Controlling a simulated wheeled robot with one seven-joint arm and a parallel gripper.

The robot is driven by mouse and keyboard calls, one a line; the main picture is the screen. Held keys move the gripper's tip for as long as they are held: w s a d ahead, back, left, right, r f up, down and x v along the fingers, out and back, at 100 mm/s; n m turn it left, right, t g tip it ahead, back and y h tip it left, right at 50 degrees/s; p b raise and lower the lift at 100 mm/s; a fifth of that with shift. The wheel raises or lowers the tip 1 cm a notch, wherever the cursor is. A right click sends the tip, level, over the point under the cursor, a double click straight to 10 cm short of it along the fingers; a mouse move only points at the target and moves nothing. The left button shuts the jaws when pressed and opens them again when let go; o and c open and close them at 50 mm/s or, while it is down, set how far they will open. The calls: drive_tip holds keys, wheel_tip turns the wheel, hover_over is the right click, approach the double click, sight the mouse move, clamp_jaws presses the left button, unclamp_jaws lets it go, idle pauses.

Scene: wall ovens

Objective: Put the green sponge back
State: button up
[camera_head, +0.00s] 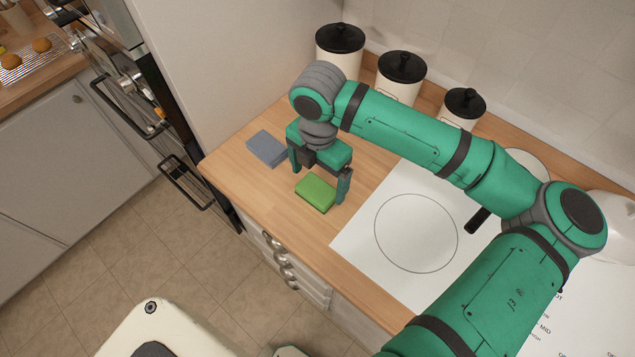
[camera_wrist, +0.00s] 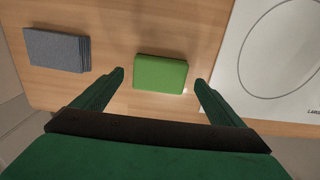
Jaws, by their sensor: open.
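The green sponge (camera_head: 316,193) lies flat on the wooden counter, left of the white cooktop. My gripper (camera_head: 318,186) is above it with its fingers spread and nothing between them. In the wrist view the sponge (camera_wrist: 160,73) shows ahead of and between the two open fingertips (camera_wrist: 160,77), with a gap on each side. I cannot tell the exact height of the fingertips over the counter.
A grey-blue stack of cloths or pads (camera_head: 267,148) lies on the counter to the left. The cooktop (camera_head: 375,230) is to the right. Several white canisters with black lids (camera_head: 401,67) stand along the wall. Tall ovens (camera_head: 150,110) stand at the left.

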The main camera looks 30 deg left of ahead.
sight(319, 188)
wheel_tip(319, 188, up, 9)
idle(0.3)
drive_tip(key=shift+w, duration=0.1)
idle(0.4)
